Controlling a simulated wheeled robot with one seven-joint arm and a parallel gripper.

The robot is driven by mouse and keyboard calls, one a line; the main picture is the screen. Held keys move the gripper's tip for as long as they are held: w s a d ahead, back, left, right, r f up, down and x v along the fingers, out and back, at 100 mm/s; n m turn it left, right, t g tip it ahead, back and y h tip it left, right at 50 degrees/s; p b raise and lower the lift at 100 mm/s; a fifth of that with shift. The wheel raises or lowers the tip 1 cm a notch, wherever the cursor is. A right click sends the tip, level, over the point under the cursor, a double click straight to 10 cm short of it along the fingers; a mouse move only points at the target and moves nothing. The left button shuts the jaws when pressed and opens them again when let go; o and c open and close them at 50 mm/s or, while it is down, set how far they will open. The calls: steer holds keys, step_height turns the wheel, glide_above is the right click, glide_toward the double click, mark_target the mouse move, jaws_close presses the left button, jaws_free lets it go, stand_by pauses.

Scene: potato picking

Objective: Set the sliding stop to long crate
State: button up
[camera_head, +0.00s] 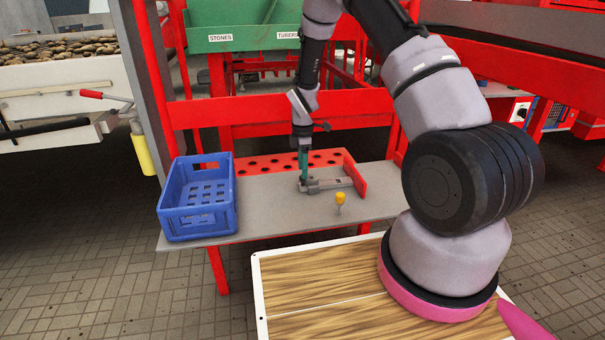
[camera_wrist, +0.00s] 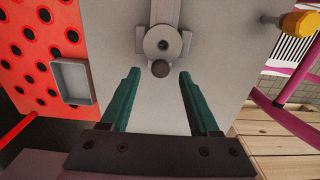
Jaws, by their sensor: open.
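The sliding stop (camera_head: 312,188) is a grey metal piece on a short rail (camera_head: 338,182) on the grey table. In the wrist view the stop (camera_wrist: 163,40) is a round disc with a dark knob (camera_wrist: 160,69) at its near edge, and the rail runs away from it to the top of the picture. My gripper (camera_wrist: 160,75) is open, its two green fingers on either side of the knob with gaps on both sides. In the head view my gripper (camera_head: 303,178) points down at the rail's left end. I cannot tell the fingers' height against the knob.
A blue crate (camera_head: 200,224) stands at the table's left end. A yellow-topped knob (camera_head: 340,198) stands near the front edge. Bare table (camera_head: 270,215) lies between crate and rail.

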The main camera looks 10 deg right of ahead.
steer(key=shift+f, duration=1.25)
jaws_close()
stand_by(0.5)
